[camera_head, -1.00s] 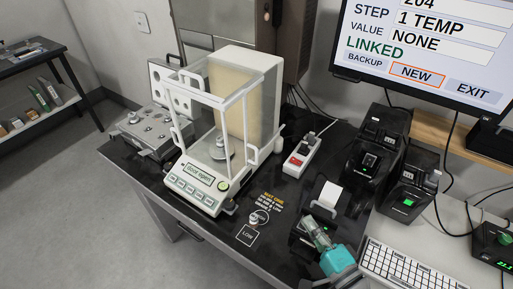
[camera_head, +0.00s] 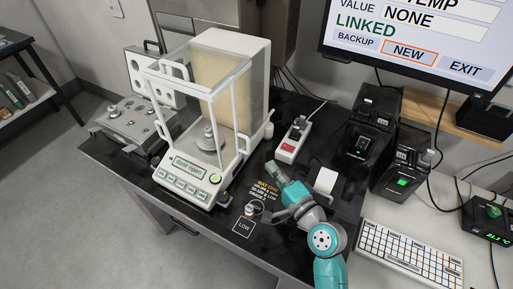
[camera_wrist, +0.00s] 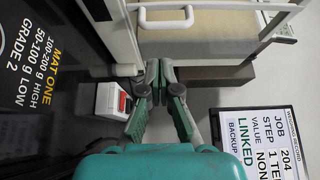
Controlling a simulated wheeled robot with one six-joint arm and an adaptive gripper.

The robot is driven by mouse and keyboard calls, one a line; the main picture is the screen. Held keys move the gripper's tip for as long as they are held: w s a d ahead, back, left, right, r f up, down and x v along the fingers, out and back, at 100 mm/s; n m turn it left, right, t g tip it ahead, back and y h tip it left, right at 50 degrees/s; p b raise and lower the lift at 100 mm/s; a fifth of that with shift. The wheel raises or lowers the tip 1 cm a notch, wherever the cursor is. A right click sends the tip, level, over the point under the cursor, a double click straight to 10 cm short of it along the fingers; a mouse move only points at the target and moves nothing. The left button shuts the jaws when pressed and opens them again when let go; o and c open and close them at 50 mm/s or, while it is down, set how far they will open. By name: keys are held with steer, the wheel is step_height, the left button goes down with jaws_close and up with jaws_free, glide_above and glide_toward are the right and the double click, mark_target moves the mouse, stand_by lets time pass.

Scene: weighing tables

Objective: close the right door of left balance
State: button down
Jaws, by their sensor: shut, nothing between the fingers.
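The left balance (camera_head: 203,187) is a white draft-shield balance with clear sides, and its display reads "door open". A grey weight (camera_head: 208,138) stands inside. A white loop handle (camera_head: 243,146) shows on its right side, near the front post; I cannot tell how far the right door is slid. My teal gripper (camera_head: 274,172) is to the right of the balance, apart from it, above the dark table. In the wrist view, my gripper (camera_wrist: 164,72) has its fingertips together and empty, with a white handle (camera_wrist: 143,19) beyond them.
A white power strip with a red switch (camera_head: 293,141) lies right of the balance. A printer with white paper (camera_head: 326,181), black instruments (camera_head: 358,140) and a keyboard (camera_head: 410,255) stand further right. A metal weight case (camera_head: 130,115) is left. The monitor (camera_head: 420,45) hangs behind.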

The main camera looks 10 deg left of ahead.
steer(key=x, duration=0.8)
steer(key=shift+w+a, duration=0.25)
steer(key=shift+w, duration=0.1)
steer(key=s+a, duration=0.2)
steer(key=s, duration=0.5)
steer(key=shift+s+a, duration=0.35)
steer(key=shift+a, duration=0.05)
